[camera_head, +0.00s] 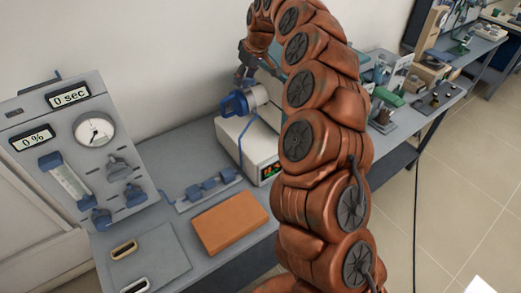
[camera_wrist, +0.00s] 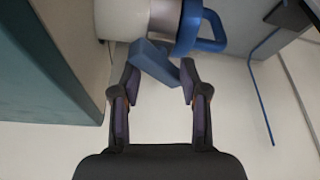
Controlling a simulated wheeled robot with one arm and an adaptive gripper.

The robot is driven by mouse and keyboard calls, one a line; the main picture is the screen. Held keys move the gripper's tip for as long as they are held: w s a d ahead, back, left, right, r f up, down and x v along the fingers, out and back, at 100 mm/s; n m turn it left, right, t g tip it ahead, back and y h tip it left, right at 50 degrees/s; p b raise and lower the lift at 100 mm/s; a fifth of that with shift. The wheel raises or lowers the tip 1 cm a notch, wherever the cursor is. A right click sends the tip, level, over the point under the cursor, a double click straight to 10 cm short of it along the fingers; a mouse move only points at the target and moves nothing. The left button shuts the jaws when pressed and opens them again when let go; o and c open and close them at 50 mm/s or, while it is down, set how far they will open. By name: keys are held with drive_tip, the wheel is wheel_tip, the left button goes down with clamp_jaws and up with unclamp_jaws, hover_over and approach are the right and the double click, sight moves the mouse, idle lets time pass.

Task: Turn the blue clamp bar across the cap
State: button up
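The blue clamp bar (camera_wrist: 152,60) shows in the wrist view at the end of the pale furnace tube (camera_wrist: 122,18). It slants down to the right from beside the blue cap (camera_wrist: 190,22), which has a blue loop handle. My gripper (camera_wrist: 159,75) is open, with one fingertip on either side of the bar; the right fingertip is close to it, and I cannot tell whether they touch. In the head view the blue cap (camera_head: 236,104) sits on the left end of the tube, and my gripper (camera_head: 243,73) is small and partly hidden just above it.
An orange block (camera_head: 230,221) and a grey rack with blue fittings (camera_head: 208,190) lie on the bench before the furnace box (camera_head: 232,138). In the wrist view a teal wall (camera_wrist: 45,75) is close at the left.

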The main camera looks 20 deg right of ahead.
drive_tip(key=m+h, duration=0.1)
drive_tip(key=m, duration=0.1)
drive_tip(key=shift+a+m+t+b, duration=0.1)
drive_tip(key=shift+m+t+b, duration=0.2)
drive_tip(key=shift+b, duration=0.1)
drive_tip(key=b+v, duration=0.2)
drive_tip(key=v, duration=0.5)
drive_tip(key=s+a+n+g+b, duration=0.1)
drive_tip(key=s+a, duration=0.2)
drive_tip(key=s, duration=0.4)
drive_tip(key=s+a+g+b, duration=0.1)
drive_tip(key=s+a, duration=0.2)
drive_tip(key=s, duration=0.4)
drive_tip(key=s+f+b, duration=0.1)
drive_tip(key=s+f, duration=0.2)
drive_tip(key=s, duration=0.5)
drive_tip(key=s+f+g, duration=0.1)
drive_tip(key=s+f, duration=0.2)
drive_tip(key=s, duration=0.4)
drive_tip(key=shift+s+d+f+m+g+b, duration=0.15)
drive_tip(key=shift+s+d+m+g+b, duration=0.15)
drive_tip(key=shift+s+d+m+b, duration=0.1)
